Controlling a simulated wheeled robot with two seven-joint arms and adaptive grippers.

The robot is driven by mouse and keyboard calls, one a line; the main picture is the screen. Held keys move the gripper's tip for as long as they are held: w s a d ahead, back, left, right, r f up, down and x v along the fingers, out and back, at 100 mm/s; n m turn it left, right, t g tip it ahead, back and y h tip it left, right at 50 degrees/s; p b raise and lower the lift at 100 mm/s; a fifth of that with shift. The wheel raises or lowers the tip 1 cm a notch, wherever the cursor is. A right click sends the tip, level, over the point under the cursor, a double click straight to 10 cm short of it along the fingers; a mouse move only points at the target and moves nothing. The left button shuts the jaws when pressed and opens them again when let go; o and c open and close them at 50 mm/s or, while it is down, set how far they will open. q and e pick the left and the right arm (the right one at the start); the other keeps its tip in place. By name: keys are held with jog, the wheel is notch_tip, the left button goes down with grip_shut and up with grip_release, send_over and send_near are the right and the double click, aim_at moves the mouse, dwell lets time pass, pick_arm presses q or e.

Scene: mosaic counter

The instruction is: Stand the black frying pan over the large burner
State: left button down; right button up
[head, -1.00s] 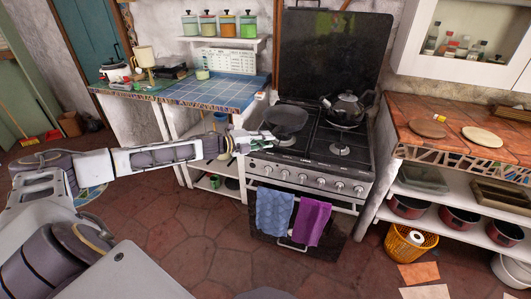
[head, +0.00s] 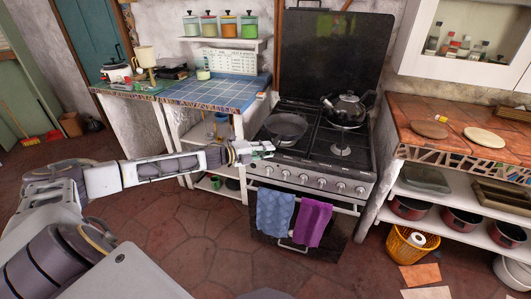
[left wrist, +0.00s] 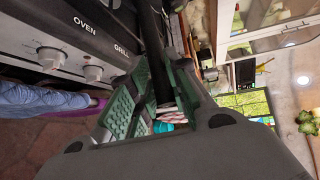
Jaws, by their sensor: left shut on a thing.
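The black frying pan (head: 286,124) is over the left side of the stove top (head: 312,140), with its handle toward my left gripper. My left gripper (head: 264,149) is at the stove's front left edge. In the left wrist view, the green fingers of this gripper (left wrist: 163,88) are shut on the dark handle (left wrist: 158,50). The pan hides whatever burner is under it, and I cannot tell whether it touches the grate. A bare burner (head: 340,150) shows at the front right. My right gripper is not in view.
A dark kettle (head: 347,106) stands on the back right burner. The raised black stove lid (head: 333,55) is behind. The blue-tiled counter (head: 215,92) is to the left, the terracotta counter (head: 460,115) to the right. Blue (head: 274,210) and purple (head: 313,222) towels hang in front.

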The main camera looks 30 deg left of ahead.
pick_arm(q)
jog(key=shift+w+f, duration=0.1)
jog(key=shift+f, duration=0.1)
jog(key=c, duration=1.8)
grip_release()
jog(key=shift+f, duration=0.2)
jog(key=o, duration=0.5)
jog(key=shift+c, duration=0.2)
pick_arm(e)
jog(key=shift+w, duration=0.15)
pick_arm(q)
jog(key=shift+s+a, duration=0.3)
jog(key=shift+s, duration=0.25)
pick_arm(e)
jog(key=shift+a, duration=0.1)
pick_arm(q)
jog(key=shift+v, duration=1.15)
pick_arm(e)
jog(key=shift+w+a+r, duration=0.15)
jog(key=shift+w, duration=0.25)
pick_arm(q)
jog(key=shift+s+r, duration=0.1)
